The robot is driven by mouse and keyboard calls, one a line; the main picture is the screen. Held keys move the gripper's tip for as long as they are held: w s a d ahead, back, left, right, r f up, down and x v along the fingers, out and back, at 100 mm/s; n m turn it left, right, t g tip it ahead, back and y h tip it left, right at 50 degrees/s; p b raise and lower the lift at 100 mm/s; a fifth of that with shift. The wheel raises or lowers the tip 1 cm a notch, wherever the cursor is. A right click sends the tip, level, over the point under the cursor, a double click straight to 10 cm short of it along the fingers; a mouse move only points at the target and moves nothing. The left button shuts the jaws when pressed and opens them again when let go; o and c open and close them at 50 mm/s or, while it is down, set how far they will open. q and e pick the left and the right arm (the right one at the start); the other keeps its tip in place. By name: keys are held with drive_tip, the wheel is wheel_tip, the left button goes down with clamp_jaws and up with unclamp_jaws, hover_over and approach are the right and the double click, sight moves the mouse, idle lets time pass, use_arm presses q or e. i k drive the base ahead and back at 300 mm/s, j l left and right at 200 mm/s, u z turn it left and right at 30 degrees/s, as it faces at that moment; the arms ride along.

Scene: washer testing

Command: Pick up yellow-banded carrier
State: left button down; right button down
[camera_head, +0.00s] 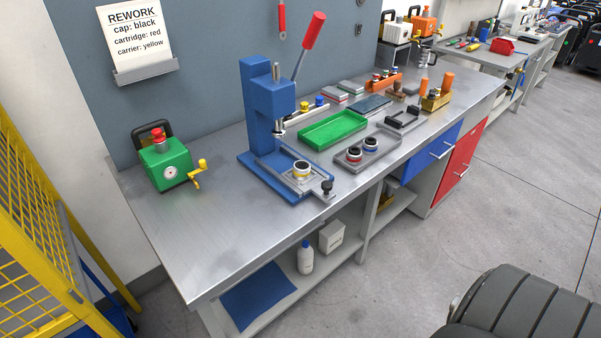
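The yellow-banded carrier (301,171) is a small round piece with a dark ring on top. It sits upright on the metal plate at the base of the blue press (264,120), in front of its column. Two similar round pieces stand on a grey tray (377,162) to the right: one with a red band (354,155) and one with a blue band (371,144). Neither of my grippers shows in the head view.
The steel workbench (180,240) is bare at its front left. A green pump-like device (165,165) stands left of the press, and a green tray (333,130) stands right. The press's red lever (313,30) rises above. A rework note (135,32) hangs on the wall.

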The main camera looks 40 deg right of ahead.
sight(299, 174)
drive_tip(key=l+u, duration=0.1)
drive_tip(key=l, duration=1.65)
drive_tip(key=i, duration=0.05)
